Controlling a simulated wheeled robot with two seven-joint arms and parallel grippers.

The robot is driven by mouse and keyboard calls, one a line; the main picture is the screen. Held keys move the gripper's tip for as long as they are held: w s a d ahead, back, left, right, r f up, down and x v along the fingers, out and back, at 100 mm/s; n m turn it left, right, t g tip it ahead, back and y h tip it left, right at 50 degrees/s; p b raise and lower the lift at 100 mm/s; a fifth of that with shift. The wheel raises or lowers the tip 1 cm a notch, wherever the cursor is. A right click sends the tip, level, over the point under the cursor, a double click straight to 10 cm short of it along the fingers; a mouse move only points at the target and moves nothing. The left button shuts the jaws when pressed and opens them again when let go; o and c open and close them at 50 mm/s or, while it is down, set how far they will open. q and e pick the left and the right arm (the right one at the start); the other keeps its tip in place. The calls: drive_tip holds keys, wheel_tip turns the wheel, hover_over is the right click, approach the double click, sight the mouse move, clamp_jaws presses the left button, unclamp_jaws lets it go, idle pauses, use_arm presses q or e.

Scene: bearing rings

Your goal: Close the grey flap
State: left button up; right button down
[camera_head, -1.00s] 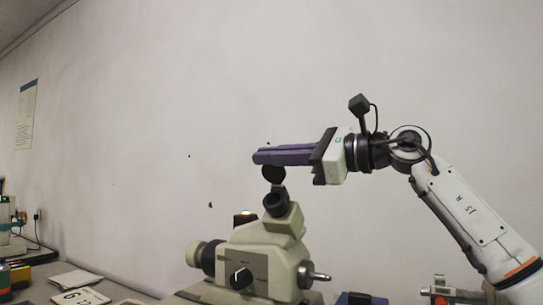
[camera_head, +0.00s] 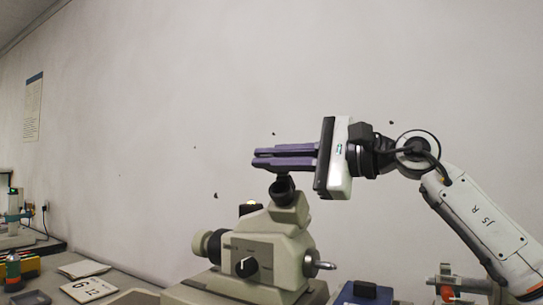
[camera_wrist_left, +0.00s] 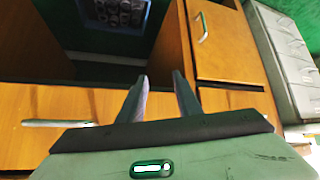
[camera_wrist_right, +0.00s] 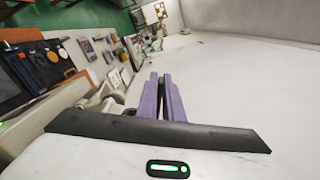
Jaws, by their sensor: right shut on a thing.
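A pale beige machine (camera_head: 262,258) with dark knobs stands at the bottom middle of the head view. At its top is a small dark grey round piece (camera_head: 283,187), which looks like the flap, low against the machine's upper end. My right gripper (camera_head: 256,159) reaches in from the right with its purple fingers just above that piece. Its fingers are close together, with something dark between them in the right wrist view (camera_wrist_right: 162,85); the fingers hide the exact contact. My left gripper (camera_wrist_left: 160,76) is open and empty in the left wrist view, in front of wooden drawers.
A blue box (camera_head: 362,296) and a red-and-grey fixture (camera_head: 455,288) are right of the machine. A number card (camera_head: 88,290) and a pale booklet (camera_head: 84,268) lie on the left. Drawers (camera_wrist_left: 230,45) are near the left gripper.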

drive_tip(key=shift+r, duration=0.1)
idle(0.4)
drive_tip(key=c, duration=1.9)
unclamp_jaws()
drive_tip(key=shift+s+d, duration=0.1)
drive_tip(key=shift+s+d+f, duration=0.2)
drive_tip(key=shift+d, duration=0.05)
drive_tip(key=b+v, duration=0.2)
drive_tip(key=v, duration=0.7)
drive_tip(key=shift+s+d+r+b, duration=0.1)
drive_tip(key=shift+s+d+b, duration=0.1)
drive_tip(key=shift+b, duration=0.2)
